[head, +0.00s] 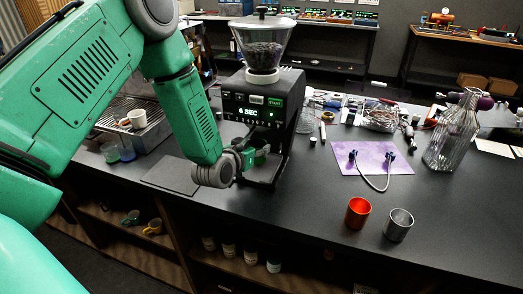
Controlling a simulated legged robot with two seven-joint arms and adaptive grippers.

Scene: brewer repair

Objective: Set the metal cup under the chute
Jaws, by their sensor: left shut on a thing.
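The coffee grinder (264,112) stands on the black counter with a clear bean hopper on top and a lit green display. Its chute area, under the display, is partly hidden by my left gripper. My left gripper (249,158) is shut on a small dark greenish cup (262,152) at the grinder's front, low under the display. The gripper covers much of this cup, so its exact seat cannot be told. A silver metal cup (398,226) stands upright on the counter at the right, beside an orange metal cup (357,213). My right gripper is out of view.
A purple mat (372,158) with a cable lies right of the grinder. A glass bottle (452,130) and a clutter of wires (380,115) stand farther right. A white cup (134,118) sits on a machine at the left. The counter's front middle is clear.

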